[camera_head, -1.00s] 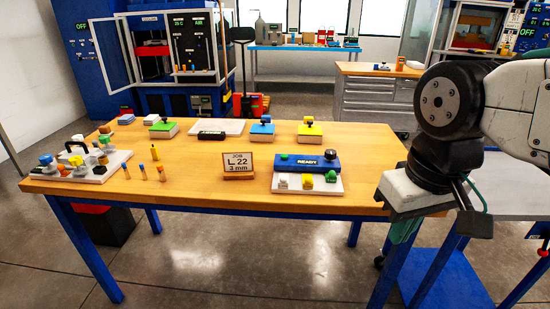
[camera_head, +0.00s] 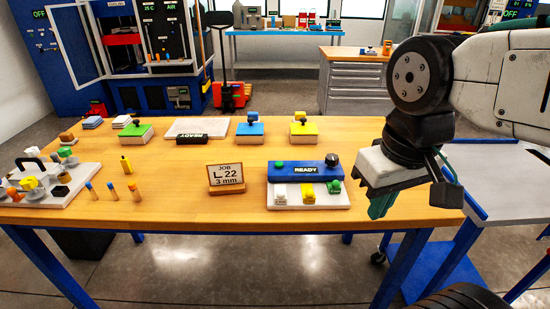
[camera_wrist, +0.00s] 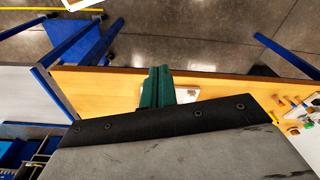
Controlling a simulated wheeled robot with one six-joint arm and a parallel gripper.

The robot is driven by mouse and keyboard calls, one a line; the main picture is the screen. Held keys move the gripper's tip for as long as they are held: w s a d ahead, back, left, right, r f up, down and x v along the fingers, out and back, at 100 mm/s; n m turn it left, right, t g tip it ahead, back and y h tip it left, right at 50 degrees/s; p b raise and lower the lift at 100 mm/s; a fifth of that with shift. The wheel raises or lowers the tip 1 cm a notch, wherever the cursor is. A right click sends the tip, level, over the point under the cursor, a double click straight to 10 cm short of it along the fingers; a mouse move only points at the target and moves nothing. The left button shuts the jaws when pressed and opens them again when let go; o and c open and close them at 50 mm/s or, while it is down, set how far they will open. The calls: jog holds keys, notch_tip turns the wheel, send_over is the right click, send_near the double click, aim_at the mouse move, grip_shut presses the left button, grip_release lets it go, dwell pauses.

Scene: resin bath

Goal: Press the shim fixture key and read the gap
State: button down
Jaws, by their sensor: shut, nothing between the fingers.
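A blue fixture (camera_head: 304,171) stands on the right part of the wooden table; its front display reads READY. A green button (camera_head: 279,163) and a black knob (camera_head: 332,160) sit on its top. White, yellow and green blocks (camera_head: 307,190) line its pale base in front. I cannot tell which part is the shim fixture key. A job card (camera_head: 226,177) left of it reads L 22, 3 mm. My gripper (camera_head: 380,207) is shut and empty, pointing down to the right of the fixture, apart from it. In the wrist view its teal fingers (camera_wrist: 157,86) hide part of a pale plate.
Behind are a pale plate (camera_head: 190,127) with a second READY display (camera_head: 192,139) and green, blue (camera_head: 250,130) and yellow-topped blocks. A tray (camera_head: 85,178) of small parts and several upright pegs stand left. The wood before the pegs and card is clear.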

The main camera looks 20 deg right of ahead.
jog(key=shift+d, duration=0.1)
jog(key=m+t+y, duration=0.4)
jog(key=m+t, duration=0.3)
jog(key=m, duration=1.5)
send_over(282, 165)
notch_tip(282, 165, down, 5)
jog(key=shift+r, duration=0.2)
jog(key=shift+f, duration=4.45)
jog(key=shift+f, duration=0.15)
